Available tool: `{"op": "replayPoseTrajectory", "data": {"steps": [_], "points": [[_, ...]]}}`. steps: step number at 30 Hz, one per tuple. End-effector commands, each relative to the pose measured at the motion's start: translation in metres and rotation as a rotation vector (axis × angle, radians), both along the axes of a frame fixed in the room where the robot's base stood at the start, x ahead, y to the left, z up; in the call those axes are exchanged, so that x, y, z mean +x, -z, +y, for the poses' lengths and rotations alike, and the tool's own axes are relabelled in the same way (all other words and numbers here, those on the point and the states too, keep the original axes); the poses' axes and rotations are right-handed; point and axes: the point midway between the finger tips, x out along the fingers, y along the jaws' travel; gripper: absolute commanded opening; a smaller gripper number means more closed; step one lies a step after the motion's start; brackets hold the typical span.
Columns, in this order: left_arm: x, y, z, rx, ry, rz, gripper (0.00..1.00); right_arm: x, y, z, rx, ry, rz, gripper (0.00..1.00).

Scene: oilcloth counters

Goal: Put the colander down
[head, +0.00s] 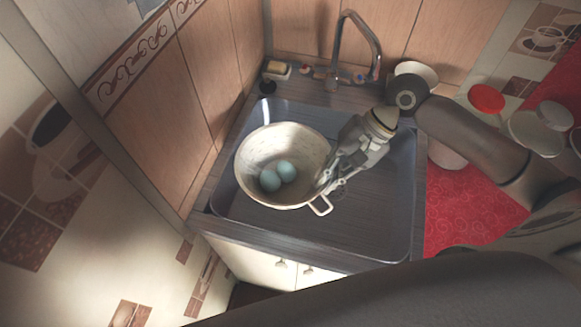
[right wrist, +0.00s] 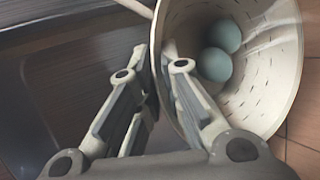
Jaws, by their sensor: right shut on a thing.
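The colander (head: 253,152) is a cream bowl with small slots and a loop handle (head: 321,206). Two pale blue eggs (head: 277,176) lie inside it. In the head view it appears over the left part of the sink (head: 375,225); whether it touches the sink floor I cannot tell. My right gripper (head: 327,183) is shut on the colander's right rim. In the right wrist view the fingers pinch the rim of the colander (right wrist: 280,75), and the eggs (right wrist: 222,50) show inside. My left gripper is not in view.
A tap (head: 358,40) stands behind the sink, with a soap dish (head: 277,70) at its back left corner. A red patterned counter (head: 465,205) with several dishes lies to the right. A wall closes off the left. The sink's right part looks empty.

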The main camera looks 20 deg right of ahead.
Motion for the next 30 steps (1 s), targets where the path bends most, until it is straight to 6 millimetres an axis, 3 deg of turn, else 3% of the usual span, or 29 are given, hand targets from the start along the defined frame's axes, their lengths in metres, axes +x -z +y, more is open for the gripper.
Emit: {"op": "replayPoseTrajectory", "data": {"steps": [3, 12, 18, 24, 30], "points": [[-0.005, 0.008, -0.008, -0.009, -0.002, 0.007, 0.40, -0.005, 0.025, -0.003, 0.002, 0.150, 0.005, 0.00], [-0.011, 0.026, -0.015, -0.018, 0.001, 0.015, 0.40, -0.016, 0.067, -0.011, 0.010, 0.567, 0.002, 0.00], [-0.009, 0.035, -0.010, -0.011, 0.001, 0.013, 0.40, -0.023, 0.076, -0.015, 0.016, 0.780, -0.002, 0.00], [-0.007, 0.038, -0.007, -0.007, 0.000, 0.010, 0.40, -0.027, 0.076, -0.016, 0.017, 0.878, -0.004, 0.00], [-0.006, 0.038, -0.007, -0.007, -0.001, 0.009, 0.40, -0.014, 0.080, -0.015, 0.020, 0.901, -0.005, 0.00]]}}
